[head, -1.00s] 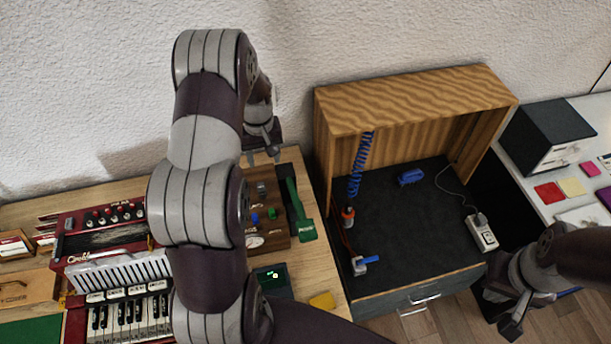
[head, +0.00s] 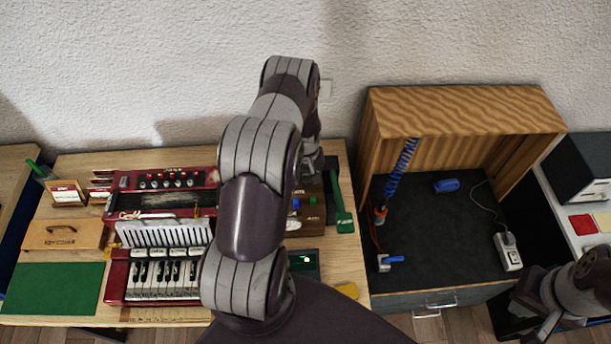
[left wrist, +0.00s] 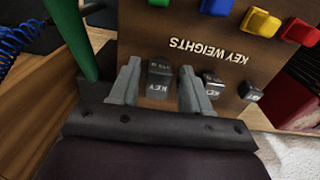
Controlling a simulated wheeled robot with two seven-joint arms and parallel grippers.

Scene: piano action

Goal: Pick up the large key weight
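The left wrist view shows a brown wooden block lettered KEY WEIGHTS (left wrist: 205,50), with a row of dark weights of falling size. The large key weight (left wrist: 158,72) is the biggest one, a dark grey block. My left gripper (left wrist: 162,84) is open, with one finger on each side of this weight and gaps visible; I cannot tell how deep the fingertips reach. Smaller weights (left wrist: 213,84) stand beside it. In the head view my left arm covers much of the block (head: 308,214), and the weights are hidden. My right gripper (head: 540,318) is at the lower right, away from the block.
Red, blue, yellow and green knobs (left wrist: 262,22) line the block's other side. A green lever (head: 342,212) stands close beside it. A red accordion (head: 160,202) lies to the left. To the right is an open wooden cabinet (head: 465,108) with a dark mat and a blue coiled hose.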

